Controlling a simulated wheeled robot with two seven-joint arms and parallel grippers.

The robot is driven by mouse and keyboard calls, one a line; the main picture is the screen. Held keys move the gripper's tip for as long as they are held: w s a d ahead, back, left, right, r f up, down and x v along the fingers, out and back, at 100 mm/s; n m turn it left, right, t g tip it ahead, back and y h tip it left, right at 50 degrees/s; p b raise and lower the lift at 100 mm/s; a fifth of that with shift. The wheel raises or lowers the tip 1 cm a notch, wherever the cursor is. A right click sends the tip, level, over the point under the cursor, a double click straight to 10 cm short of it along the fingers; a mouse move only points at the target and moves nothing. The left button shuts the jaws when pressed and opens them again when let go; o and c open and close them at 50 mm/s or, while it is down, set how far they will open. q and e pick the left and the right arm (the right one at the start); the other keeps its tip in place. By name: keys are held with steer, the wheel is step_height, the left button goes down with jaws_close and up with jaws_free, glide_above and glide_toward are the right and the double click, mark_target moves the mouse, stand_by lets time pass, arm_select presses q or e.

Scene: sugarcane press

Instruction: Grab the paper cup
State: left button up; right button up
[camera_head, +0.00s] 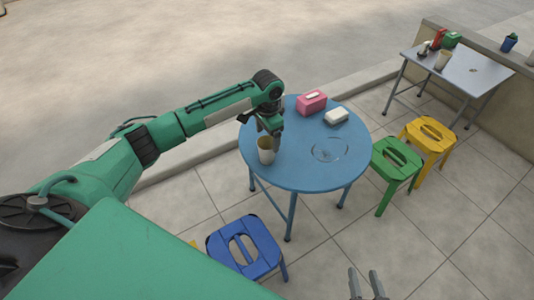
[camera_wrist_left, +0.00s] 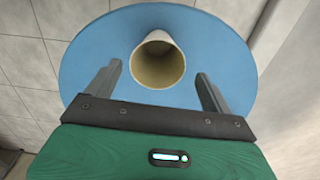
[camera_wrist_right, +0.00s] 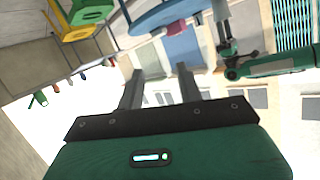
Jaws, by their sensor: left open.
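A pale paper cup (camera_head: 266,151) stands upright on the near left part of the round blue table (camera_head: 300,176). In the left wrist view the open mouth of the cup (camera_wrist_left: 157,62) lies just beyond and between my fingertips. My left gripper (camera_wrist_left: 158,80) is open, its fingers apart on either side, and I see no contact with the cup. In the head view my left gripper (camera_head: 271,132) is directly above and behind the cup. My right gripper (camera_head: 368,284) is open and empty at the bottom edge, away from the table; it also shows in the right wrist view (camera_wrist_right: 158,75).
A pink box (camera_head: 312,103) and a white item (camera_head: 336,117) sit at the table's back. A clear round dish or mark (camera_head: 329,150) is to the right. Blue (camera_head: 246,248), green (camera_head: 397,168) and yellow (camera_head: 428,140) stools stand around. A grey table (camera_head: 470,76) with items is at back right.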

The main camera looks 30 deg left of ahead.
mark_target(267, 147)
arm_select(q)
steer(key=shift+s+f, duration=0.1)
steer(key=shift+f, duration=0.4)
steer(key=f+b, duration=0.1)
steer(key=f, duration=0.3)
steer(key=shift+s+b, duration=0.2)
steer(key=shift+b, duration=0.2)
steer(key=shift+f, duration=0.15)
arm_select(e)
steer(key=w+d+r+t, duration=0.1)
steer(key=w+r+t, duration=0.2)
steer(key=r+t, duration=0.2)
step_height(267, 147, up, 2)
steer(key=shift+w+d+r+y, duration=0.2)
steer(key=shift+w+y, duration=0.1)
steer(key=shift+w, duration=0.1)
arm_select(q)
steer(key=c, duration=1)
